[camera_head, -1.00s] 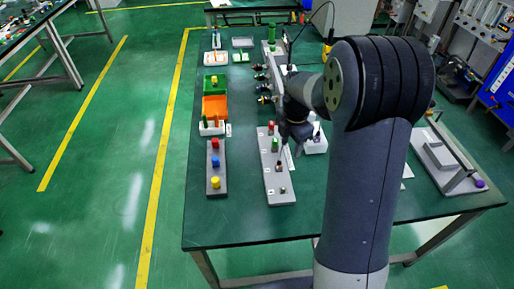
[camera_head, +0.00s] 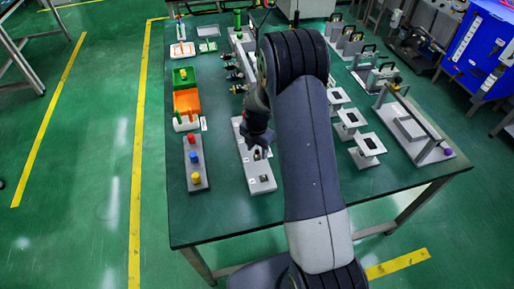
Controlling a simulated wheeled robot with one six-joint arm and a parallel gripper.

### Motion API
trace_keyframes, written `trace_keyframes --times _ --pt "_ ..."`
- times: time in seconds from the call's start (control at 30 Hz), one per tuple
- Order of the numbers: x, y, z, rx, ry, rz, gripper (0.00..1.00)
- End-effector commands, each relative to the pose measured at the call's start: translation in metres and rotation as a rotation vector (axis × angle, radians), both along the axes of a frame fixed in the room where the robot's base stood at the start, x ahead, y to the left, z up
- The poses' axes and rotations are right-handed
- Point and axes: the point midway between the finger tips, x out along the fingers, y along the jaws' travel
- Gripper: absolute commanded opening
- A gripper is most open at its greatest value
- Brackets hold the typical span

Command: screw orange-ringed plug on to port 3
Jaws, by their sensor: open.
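A light grey plate (camera_head: 260,187) with a row of posts lies in the middle of the table. A small post (camera_head: 264,178) shows near its front end. The port numbers are too small to read. My gripper (camera_head: 259,146) is open and points down over the middle of this plate, hiding part of it. A small dark piece (camera_head: 257,155) sits just below the fingers; whether they touch it I cannot tell. Several dark plugs (camera_head: 236,77) stick out from the left side of a grey block behind. I cannot make out an orange ring on any plug.
A grey strip (camera_head: 196,176) with red, blue and yellow knobs lies to the left. Several white stands (camera_head: 367,147) and a grey fixture (camera_head: 415,128) stand to the right. The table's front is clear.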

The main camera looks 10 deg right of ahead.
Motion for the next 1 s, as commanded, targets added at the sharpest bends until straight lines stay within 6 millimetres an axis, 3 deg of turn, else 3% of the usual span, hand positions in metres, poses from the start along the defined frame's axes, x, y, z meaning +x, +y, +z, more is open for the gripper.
trace_keyframes --times 0.33,0.9,1.0 --pt "-0.0001 0.0 -0.0045 0.0 0.0 0.0 0.45" --pt "-0.0001 -0.0001 -0.004 0.0 0.0 -0.001 0.0" --pt "-0.0001 -0.0001 -0.0042 0.0 0.0 -0.002 0.0"
